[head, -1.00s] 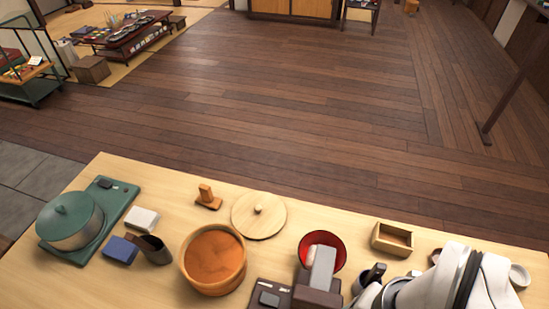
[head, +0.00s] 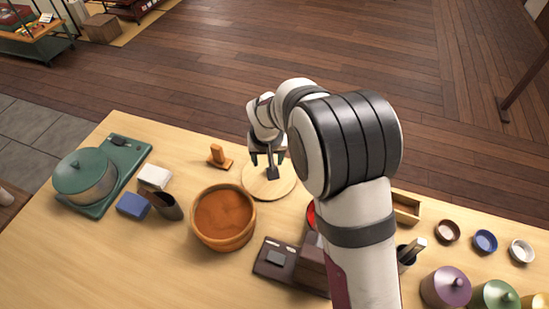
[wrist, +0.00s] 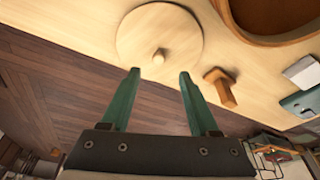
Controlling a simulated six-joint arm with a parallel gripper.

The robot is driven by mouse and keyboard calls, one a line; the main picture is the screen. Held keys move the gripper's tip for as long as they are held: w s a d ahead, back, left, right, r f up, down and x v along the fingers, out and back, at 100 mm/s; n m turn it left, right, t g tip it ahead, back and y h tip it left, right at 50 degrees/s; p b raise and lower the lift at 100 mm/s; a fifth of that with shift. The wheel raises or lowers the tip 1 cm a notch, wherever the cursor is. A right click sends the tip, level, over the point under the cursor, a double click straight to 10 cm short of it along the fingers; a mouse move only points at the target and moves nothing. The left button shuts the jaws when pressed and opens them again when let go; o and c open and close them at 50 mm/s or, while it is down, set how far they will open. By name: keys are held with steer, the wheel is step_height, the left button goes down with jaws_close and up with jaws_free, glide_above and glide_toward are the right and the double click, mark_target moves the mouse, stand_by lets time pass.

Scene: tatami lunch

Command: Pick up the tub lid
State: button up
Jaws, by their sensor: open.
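The tub lid (head: 262,185) is a round, pale wooden disc lying flat on the table, to the right of the wooden tub (head: 224,219). In the wrist view the lid (wrist: 152,34) shows whole, with a small round knob (wrist: 159,56) at its middle. My gripper (head: 268,162) is over the far part of the lid in the head view and hides its knob there. In the wrist view my gripper (wrist: 160,72) has its two green fingers apart, with nothing between them. The knob lies just beyond the fingertips.
A small wooden stand (head: 219,157) is on the table left of the lid, close by. A red bowl (head: 311,214) and a dark box are to the right, partly behind my arm. The table's far edge runs just behind the lid.

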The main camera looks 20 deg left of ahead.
steer(key=x, duration=0.6)
steer(key=shift+w+f, duration=0.15)
steer(key=shift+f, duration=0.2)
jaws_close()
